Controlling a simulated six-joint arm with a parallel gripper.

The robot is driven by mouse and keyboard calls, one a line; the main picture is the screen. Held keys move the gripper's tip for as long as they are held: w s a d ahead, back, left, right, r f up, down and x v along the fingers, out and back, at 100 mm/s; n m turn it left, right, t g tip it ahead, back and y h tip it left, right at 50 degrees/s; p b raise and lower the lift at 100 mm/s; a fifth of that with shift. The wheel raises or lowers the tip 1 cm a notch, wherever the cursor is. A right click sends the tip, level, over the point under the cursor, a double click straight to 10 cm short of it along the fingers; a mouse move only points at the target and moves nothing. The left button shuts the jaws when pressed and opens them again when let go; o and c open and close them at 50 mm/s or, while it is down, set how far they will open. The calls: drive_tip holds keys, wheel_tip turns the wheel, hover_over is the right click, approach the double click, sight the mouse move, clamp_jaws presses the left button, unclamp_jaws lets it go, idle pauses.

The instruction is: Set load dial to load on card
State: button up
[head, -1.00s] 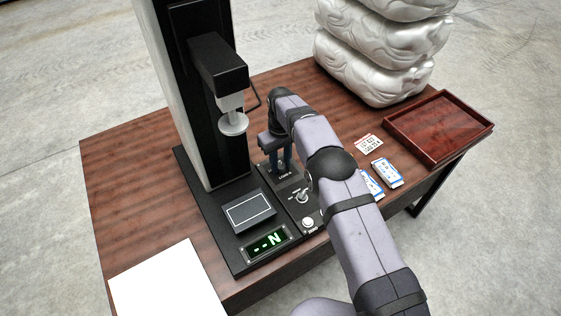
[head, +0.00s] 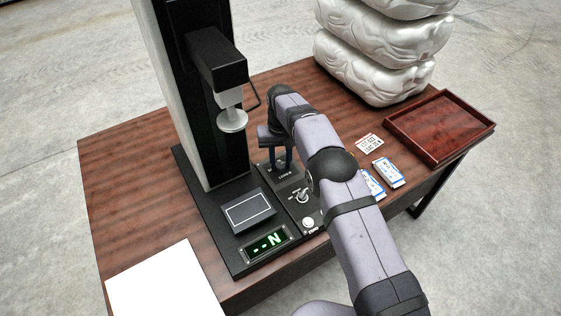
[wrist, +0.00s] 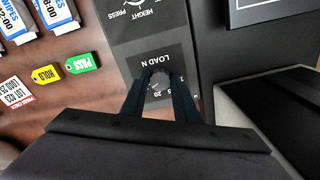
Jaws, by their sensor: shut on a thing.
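The load dial (wrist: 160,88) is a dark knob on a plate marked "LOAD N" with a number scale, seen upside down in the wrist view. My gripper (wrist: 160,80) is shut on the knob, one finger on each side. In the head view my gripper (head: 276,158) reaches down to the control panel, and the knob is mostly hidden. The likely card (head: 369,144) is white with print and lies on the table right of the arm; in the wrist view it reads "LOT 823" (wrist: 16,92), its remaining lines too small to read surely. The dial's setting cannot be read.
A height/press switch (head: 302,196) and a round white button (head: 308,222) are on the panel. A display (head: 266,243) reads "-- N". Blue-white packets (head: 387,171), yellow HOLD (wrist: 46,74) and green PASS tags (wrist: 83,63) lie nearby. A red-brown tray (head: 440,126) stands right.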

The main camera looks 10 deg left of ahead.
sight(281, 165)
drive_tip(key=o, duration=1.1)
drive_tip(key=shift+c, duration=0.2)
drive_tip(key=shift+r, duration=0.1)
drive_tip(key=shift+r+b, duration=0.7)
drive_tip(key=shift+r, duration=2.95)
